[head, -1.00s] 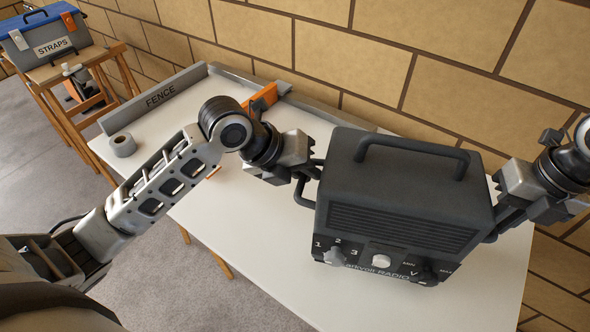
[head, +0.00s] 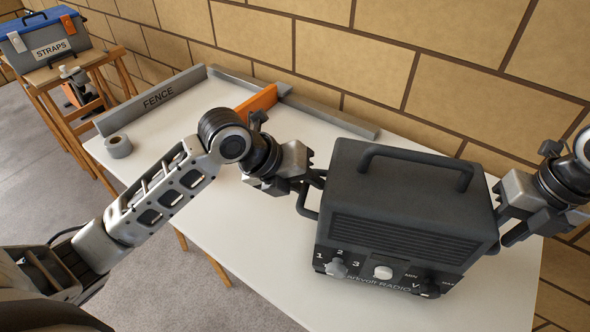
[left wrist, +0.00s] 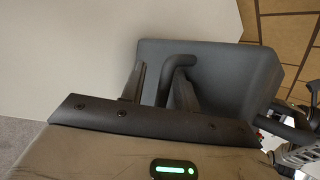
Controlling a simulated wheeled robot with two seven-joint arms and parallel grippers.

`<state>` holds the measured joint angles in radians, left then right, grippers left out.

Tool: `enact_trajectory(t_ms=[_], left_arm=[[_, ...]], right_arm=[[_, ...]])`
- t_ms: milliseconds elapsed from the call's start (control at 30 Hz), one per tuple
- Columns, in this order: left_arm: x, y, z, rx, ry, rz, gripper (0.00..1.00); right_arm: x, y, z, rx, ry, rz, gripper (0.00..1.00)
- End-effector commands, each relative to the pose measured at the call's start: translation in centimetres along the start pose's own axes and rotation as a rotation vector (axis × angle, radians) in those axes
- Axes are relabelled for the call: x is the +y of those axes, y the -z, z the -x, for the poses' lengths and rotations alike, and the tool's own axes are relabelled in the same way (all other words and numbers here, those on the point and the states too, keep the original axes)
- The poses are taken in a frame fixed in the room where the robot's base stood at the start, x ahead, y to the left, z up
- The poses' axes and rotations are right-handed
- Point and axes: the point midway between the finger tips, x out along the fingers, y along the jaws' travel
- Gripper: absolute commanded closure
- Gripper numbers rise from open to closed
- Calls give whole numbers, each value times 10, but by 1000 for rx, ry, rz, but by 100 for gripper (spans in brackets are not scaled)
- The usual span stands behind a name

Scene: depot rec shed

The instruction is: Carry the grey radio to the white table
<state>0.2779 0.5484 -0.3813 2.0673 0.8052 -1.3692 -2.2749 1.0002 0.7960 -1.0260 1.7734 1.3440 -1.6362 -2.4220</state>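The dark grey radio (head: 410,205) is upright over the white table (head: 235,230), its knobs and lettering facing me. I cannot tell whether its base touches the tabletop. My left gripper (head: 312,180) is at the bar handle on the radio's left side. In the left wrist view, the left fingers (left wrist: 160,88) lie on both sides of that handle, close to the radio's body (left wrist: 230,75). My right gripper (head: 507,222) is at the handle on the right side and appears shut on it. Its fingertips are partly hidden.
A grey fence marked FENCE (head: 155,100) and an orange piece (head: 258,102) stand along the table's back. A tape roll (head: 118,146) lies at its left edge. A STRAPS box (head: 45,38) sits on a wooden stand. A brick wall (head: 430,50) runs behind. The table's front left is clear.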

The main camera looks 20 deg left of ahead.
Motion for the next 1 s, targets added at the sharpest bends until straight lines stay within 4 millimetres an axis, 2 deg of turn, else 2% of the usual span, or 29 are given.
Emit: enact_trajectory(t_ms=[167,400,600,833,1000], left_arm=[[-1,0,22,-3,2,-6,66],[1,-1,74,-4,-5,-5,66],[2,-1,106,-3,-6,-1,66],[2,-1,119,-1,-4,1,66],[2,-1,119,-1,-4,2,66]], right_arm=[[1,0,0,-1,-1,1,66],[1,0,0,-1,-1,1,66],[1,0,0,0,-1,1,66],[1,-1,6,-3,-1,1,66],[1,-1,34,-6,-1,1,66]])
